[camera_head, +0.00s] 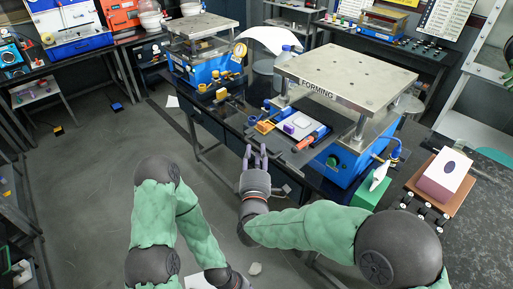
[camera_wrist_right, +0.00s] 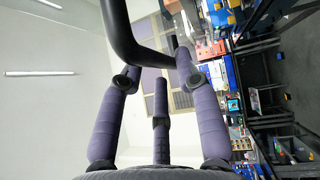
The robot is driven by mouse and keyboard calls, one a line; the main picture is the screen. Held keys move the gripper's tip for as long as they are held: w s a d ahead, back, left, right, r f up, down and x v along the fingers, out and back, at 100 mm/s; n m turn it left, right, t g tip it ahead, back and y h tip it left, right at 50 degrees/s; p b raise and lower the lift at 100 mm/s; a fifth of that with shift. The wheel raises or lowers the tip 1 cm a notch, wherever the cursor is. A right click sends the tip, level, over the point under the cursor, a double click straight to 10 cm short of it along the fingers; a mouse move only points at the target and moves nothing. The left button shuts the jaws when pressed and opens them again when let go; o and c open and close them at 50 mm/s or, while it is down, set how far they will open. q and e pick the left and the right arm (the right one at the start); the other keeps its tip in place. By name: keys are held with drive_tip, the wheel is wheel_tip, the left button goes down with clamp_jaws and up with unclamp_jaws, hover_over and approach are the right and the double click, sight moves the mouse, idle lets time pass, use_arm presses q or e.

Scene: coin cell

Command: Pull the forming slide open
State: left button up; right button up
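The forming press (camera_head: 345,75), with its FORMING label, stands on a blue base on the dark bench. Its dark slide (camera_head: 335,130) shows beneath the raised metal plate, with a white tray (camera_head: 297,123) and small coloured items on or beside it. My right gripper (camera_head: 256,153) is at the bench's front edge, its fingers pointing towards the slide. In the right wrist view, a black bent handle (camera_wrist_right: 122,35) crosses at the spread fingertips. The fingers look open around it; contact is unclear. My left forearm shows at the bottom of the head view, with its gripper out of frame.
A second press (camera_head: 200,55) with a gauge stands further left on the bench. A green box (camera_head: 370,193) and a brown stand with a pale purple block (camera_head: 443,177) are at right. Open floor lies left of my arms.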

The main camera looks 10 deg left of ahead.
drive_tip(key=v, duration=0.9)
drive_tip(key=shift+f, duration=0.15)
drive_tip(key=w+d+f+m+g, duration=0.1)
drive_tip(key=d+f+m+g, duration=0.35)
drive_tip(key=f, duration=0.75)
drive_tip(key=w+d+f+m+g, duration=0.2)
drive_tip(key=d+f+m+g, duration=0.3)
drive_tip(key=f, duration=0.8)
drive_tip(key=s+d+f+m+g, duration=0.4)
drive_tip(key=s+f+m, duration=0.3)
drive_tip(key=s+f, duration=0.2)
drive_tip(key=s+d+f+m+g, duration=0.5)
drive_tip(key=s+d+f+m, duration=0.1)
drive_tip(key=s, duration=0.5)
wheel_tip(320, 180, down, 3)
drive_tip(key=shift+s+r+m+y, duration=0.15)
drive_tip(key=shift+s+m+y, duration=0.2)
drive_tip(key=shift+m, duration=0.3)
